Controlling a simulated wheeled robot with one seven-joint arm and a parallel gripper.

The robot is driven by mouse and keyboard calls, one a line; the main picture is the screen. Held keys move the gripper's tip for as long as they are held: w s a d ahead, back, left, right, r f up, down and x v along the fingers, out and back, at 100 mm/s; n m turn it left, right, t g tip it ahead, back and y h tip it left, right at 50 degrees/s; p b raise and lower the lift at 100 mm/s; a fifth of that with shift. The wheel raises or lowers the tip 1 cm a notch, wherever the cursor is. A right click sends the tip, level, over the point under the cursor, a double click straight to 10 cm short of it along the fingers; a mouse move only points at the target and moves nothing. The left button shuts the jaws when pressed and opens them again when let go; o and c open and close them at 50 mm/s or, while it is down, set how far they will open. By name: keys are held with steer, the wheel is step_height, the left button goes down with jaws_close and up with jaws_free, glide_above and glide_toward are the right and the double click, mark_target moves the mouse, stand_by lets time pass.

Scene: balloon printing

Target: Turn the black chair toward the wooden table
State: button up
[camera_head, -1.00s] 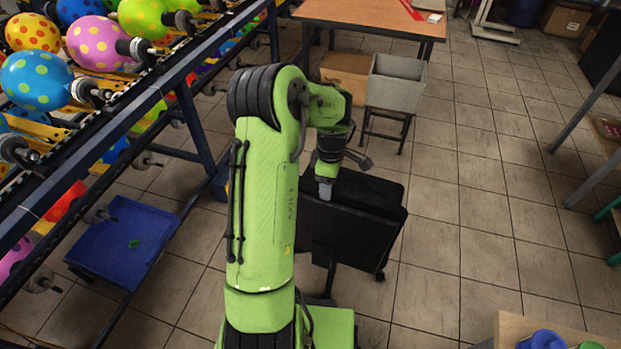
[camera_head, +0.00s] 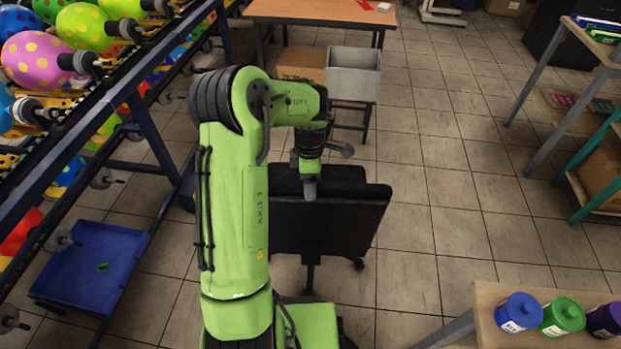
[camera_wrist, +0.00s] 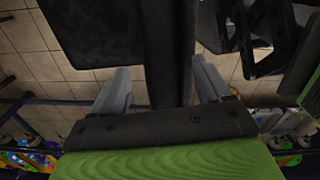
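The black chair (camera_head: 335,226) stands on the tiled floor in front of my arm. One upright black panel faces me, and a second black part shows just behind it. The wooden table (camera_head: 322,11) is beyond it at the top of the head view. My gripper (camera_head: 309,190) points down at the top edge of the near panel. In the wrist view its two grey fingers stand apart, with a black chair part (camera_wrist: 167,50) between them. A gap shows beside the left finger; contact at the right finger is unclear.
A grey bin (camera_head: 353,80) on a stand and a cardboard box (camera_head: 301,65) are between chair and table. A balloon rack with a blue tray (camera_head: 95,262) is on the left. Paint jars (camera_head: 562,317) stand on a front-right table. Floor right of the chair is free.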

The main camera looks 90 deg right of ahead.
steer(key=shift+o, duration=0.3)
steer(key=shift+s, duration=0.1)
step_height(320, 180, up, 16)
steer(key=p, duration=0.3)
steer(key=shift+f, duration=0.15)
